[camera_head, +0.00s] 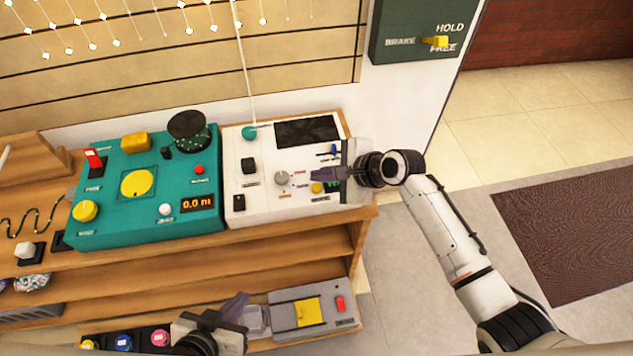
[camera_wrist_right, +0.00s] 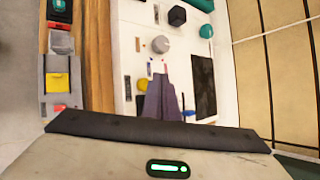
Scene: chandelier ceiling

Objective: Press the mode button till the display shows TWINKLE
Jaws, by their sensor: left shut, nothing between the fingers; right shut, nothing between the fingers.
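The white control panel (camera_head: 240,165) lies on the wooden shelf unit, and it carries a dark rectangular screen (camera_head: 306,131) with no readable text. A yellow round button (camera_head: 317,188) sits near its front right; its label is too small to read. My right gripper (camera_head: 314,174) is shut and empty over the panel, just beside the yellow button and right of the grey knob (camera_head: 282,178). In the right wrist view its fingers (camera_wrist_right: 166,88) partly cover the yellow button (camera_wrist_right: 153,92); contact cannot be told. My left gripper (camera_head: 238,302) is shut and empty, low in front of the shelves.
A teal panel (camera_head: 120,220) with an orange "0.0 m" readout (camera_head: 197,203) stands left of the white one. A grey box with a yellow plate (camera_head: 309,312) sits on the lower shelf.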

